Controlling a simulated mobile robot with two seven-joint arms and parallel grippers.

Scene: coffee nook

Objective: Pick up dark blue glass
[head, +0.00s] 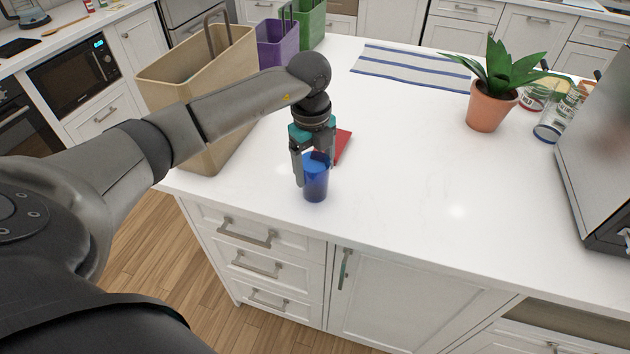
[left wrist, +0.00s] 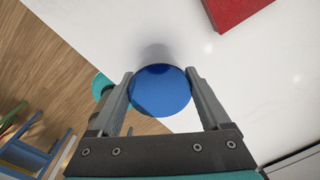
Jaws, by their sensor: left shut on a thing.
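The dark blue glass (head: 316,184) is upright at the near left part of the white counter. My left gripper (head: 314,168) comes down from above and is shut on it, one finger on each side. In the left wrist view the glass (left wrist: 160,90) shows as a blue round between the two fingers (left wrist: 160,100). I cannot tell whether its base touches the counter. My right gripper is not in view.
A red object (head: 343,145) lies just behind the gripper. A beige bin (head: 195,90) stands to the left, with purple and green ones behind. A potted plant (head: 490,108), glass jars (head: 552,122) and a metal appliance (head: 605,150) are right. The middle counter is clear.

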